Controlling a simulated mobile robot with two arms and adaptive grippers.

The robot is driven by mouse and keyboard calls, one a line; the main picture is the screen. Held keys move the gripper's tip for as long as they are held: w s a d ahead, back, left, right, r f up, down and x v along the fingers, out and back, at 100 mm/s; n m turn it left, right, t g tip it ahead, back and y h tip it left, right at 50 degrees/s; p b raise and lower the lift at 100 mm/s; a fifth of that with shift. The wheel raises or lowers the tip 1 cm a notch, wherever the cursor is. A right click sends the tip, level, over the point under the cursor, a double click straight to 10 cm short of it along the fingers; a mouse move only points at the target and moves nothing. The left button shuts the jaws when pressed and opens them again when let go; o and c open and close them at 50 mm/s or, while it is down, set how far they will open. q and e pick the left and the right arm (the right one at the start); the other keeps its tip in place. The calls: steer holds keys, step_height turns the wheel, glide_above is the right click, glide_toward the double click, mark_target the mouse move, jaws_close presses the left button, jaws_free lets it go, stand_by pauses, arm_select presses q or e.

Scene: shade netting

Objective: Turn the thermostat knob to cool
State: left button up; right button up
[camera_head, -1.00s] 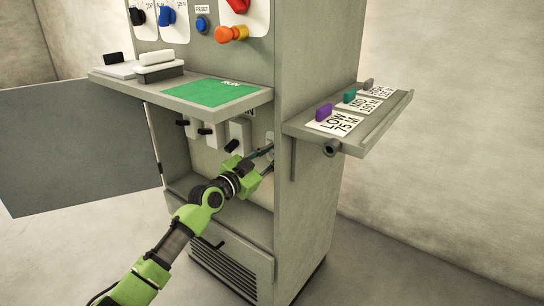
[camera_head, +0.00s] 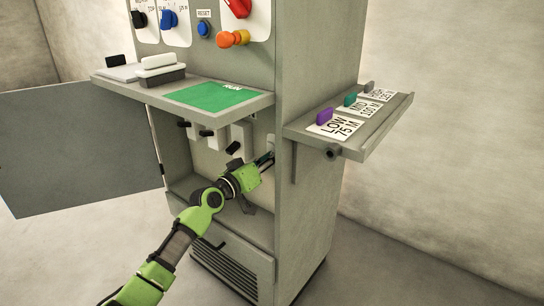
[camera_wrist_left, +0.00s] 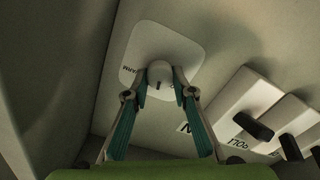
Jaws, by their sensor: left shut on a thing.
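The thermostat knob (camera_wrist_left: 160,76) is a small pale round knob with a short dark mark. It sits on a white rounded plate (camera_wrist_left: 160,45) inside the cabinet, with small lettering at the plate's left edge, too small to read surely. My left gripper (camera_wrist_left: 163,88) has its two fingers on either side of the knob and is shut on it. In the head view my left gripper (camera_head: 267,159) reaches into the open lower bay at its right wall; the knob is hidden there. My right gripper is not in view.
Switches with black levers (camera_head: 233,148) hang beside the gripper; they also show in the wrist view (camera_wrist_left: 252,126). A shelf with a green mat (camera_head: 215,97) juts out above my arm. A side shelf (camera_head: 375,125) holds coloured pegs. The cabinet door (camera_head: 75,145) stands open left.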

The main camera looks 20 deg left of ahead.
arm_select(q)
steer(key=shift+a+f+n+p, duration=0.15)
steer(key=shift+n+p, duration=0.5)
steer(key=shift+n, duration=1.7)
steer(key=shift+d+f+n+p, duration=0.1)
steer(key=shift+n+p, duration=0.5)
steer(key=shift+n, duration=1.75)
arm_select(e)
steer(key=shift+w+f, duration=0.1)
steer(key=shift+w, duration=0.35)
arm_select(q)
steer(key=o, duration=1.1)
steer(key=shift+r, duration=0.1)
steer(key=shift+a, duration=0.1)
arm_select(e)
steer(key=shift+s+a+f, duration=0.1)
